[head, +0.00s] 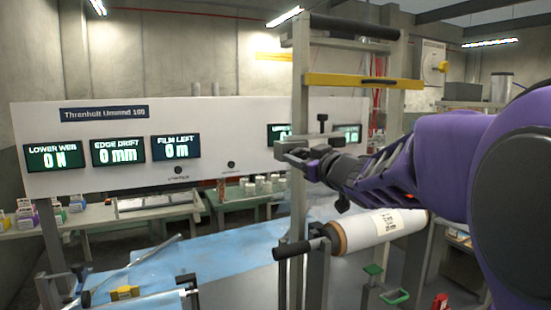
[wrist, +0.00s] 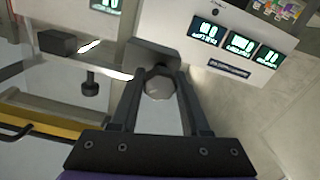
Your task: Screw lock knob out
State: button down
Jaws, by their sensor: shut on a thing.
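My gripper (head: 292,152) is raised at the upright metal frame, just below its yellow crossbar (head: 360,81). In the wrist view my gripper (wrist: 160,76) has its two dark fingers on either side of a pale grey rounded knob (wrist: 158,88), shut on it. This appears to be the lock knob. It sits in front of a dark grey block (wrist: 152,52), and I cannot tell how far it is screwed in. In the head view the knob is hidden by my fingers.
A white panel (head: 230,115) with lit displays stands behind the frame. A white film roll (head: 385,228) lies below my arm. A black knob-like part (wrist: 91,86) and a dark block (wrist: 57,42) are left of my fingers in the wrist view. Blue sheeting (head: 230,255) covers the low surface.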

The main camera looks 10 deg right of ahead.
jog(key=n+b, duration=0.2)
jog(key=n, duration=0.3)
jog(key=shift+f, duration=0.1)
jog(key=n+b, duration=0.2)
jog(key=n, duration=0.3)
jog(key=shift+n, duration=0.3)
dwell(0.3)
jog(key=shift+c, duration=1.9)
grip_release()
